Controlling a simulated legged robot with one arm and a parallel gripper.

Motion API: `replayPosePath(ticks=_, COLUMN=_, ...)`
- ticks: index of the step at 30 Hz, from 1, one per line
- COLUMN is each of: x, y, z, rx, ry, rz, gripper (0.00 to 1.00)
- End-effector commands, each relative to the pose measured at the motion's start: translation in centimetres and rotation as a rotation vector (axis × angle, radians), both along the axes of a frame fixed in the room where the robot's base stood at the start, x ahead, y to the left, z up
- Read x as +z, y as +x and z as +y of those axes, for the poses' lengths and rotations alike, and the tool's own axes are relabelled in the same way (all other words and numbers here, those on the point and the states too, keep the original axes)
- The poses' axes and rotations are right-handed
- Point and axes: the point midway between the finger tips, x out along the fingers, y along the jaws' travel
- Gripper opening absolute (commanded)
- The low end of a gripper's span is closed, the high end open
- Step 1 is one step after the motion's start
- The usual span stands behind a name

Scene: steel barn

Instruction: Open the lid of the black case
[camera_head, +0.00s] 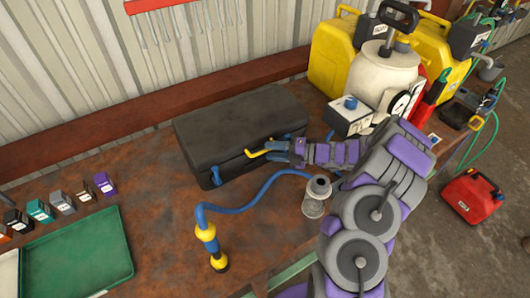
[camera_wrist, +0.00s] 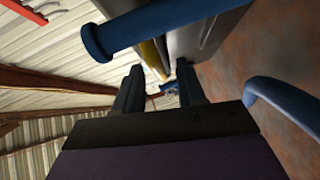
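The black case (camera_head: 235,125) lies on the rusty bench with its lid down. A blue latch (camera_head: 216,176) shows on its front face, and a yellow handle (camera_head: 262,152) sticks out from the front. My gripper (camera_head: 284,150) is at the right part of the front, close to the handle. In the wrist view my gripper (camera_wrist: 158,85) has its two dark fingers apart with nothing clearly between them. The case (camera_wrist: 205,25), the yellow handle (camera_wrist: 153,58) and a blue bar (camera_wrist: 150,30) show just beyond the fingers. Whether a finger touches the case cannot be told.
A blue hose (camera_head: 255,195) crosses the bench in front of the case. A glass jar (camera_head: 316,196) stands beside my arm. A white box (camera_head: 349,115) and sprayer tank (camera_head: 383,75) stand to the right. A green tray (camera_head: 75,255) lies at the left.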

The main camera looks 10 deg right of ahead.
Motion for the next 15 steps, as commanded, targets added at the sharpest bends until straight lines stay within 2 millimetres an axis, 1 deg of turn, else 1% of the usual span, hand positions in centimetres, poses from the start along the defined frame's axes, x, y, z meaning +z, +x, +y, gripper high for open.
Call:
replayPosePath(ticks=1, x=-0.2, y=0.3, z=0.8, rx=0.002, ry=0.0, rz=-0.001, gripper=0.39)
replayPosePath(ticks=3, x=-0.3, y=0.7, z=1.5, rx=0.001, ry=0.0, rz=-0.001, gripper=0.39)
replayPosePath(ticks=6, x=-0.4, y=1.1, z=2.3, rx=0.0, ry=-0.001, rz=0.0, gripper=0.39)
replayPosePath(ticks=10, x=-0.4, y=1.4, z=2.8, rx=-0.001, ry=-0.003, rz=-0.001, gripper=0.39)
replayPosePath(ticks=15, x=-0.4, y=1.4, z=2.9, rx=-0.001, ry=-0.003, rz=-0.001, gripper=0.39)
